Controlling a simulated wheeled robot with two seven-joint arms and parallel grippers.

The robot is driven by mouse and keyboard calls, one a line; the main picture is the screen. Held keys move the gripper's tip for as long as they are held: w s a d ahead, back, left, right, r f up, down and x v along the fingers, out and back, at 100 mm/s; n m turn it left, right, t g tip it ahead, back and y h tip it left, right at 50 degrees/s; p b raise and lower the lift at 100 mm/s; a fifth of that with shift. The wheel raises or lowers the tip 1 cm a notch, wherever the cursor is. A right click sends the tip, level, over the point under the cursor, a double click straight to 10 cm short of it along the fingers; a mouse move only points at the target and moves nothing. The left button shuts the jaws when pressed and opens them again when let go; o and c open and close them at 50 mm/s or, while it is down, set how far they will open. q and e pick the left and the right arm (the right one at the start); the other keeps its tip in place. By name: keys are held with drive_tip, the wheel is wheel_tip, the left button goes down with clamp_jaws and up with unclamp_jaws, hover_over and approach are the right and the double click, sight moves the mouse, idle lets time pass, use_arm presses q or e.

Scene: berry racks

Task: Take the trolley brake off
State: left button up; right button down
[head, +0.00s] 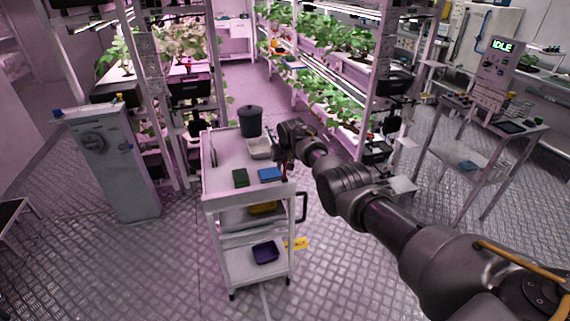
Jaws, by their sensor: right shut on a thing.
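The white trolley (213,203) stands in the middle of the head view, on the metal floor. My right arm reaches in from the right. My right gripper (284,168) points down at the right edge of the trolley's top. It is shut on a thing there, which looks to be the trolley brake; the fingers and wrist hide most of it. A black loop handle (303,207) sticks out from the trolley's right side below the gripper. A yellow tag (297,243) shows by the lower right side. My left gripper is not in view.
A purple tray (265,252) lies on the bottom shelf. Plant racks stand behind. A grey cabinet (118,165) stands left. Front floor is clear.

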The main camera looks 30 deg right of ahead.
drive_tip(key=shift+s+f, duration=0.1)
drive_tip(key=shift+f, duration=0.05)
idle(0.8)
drive_tip(key=c, duration=1.1)
unclamp_jaws()
drive_tip(key=shift+o, duration=0.2)
drive_tip(key=shift+s+a+r+p, duration=0.1)
drive_tip(key=shift+r+p, duration=0.35)
drive_tip(key=shift+r, duration=0.35)
drive_tip(key=v, duration=0.9)
drive_tip(key=shift+b, duration=0.3)
drive_tip(key=shift+r, duration=0.1)
drive_tip(key=shift+c, duration=0.2)
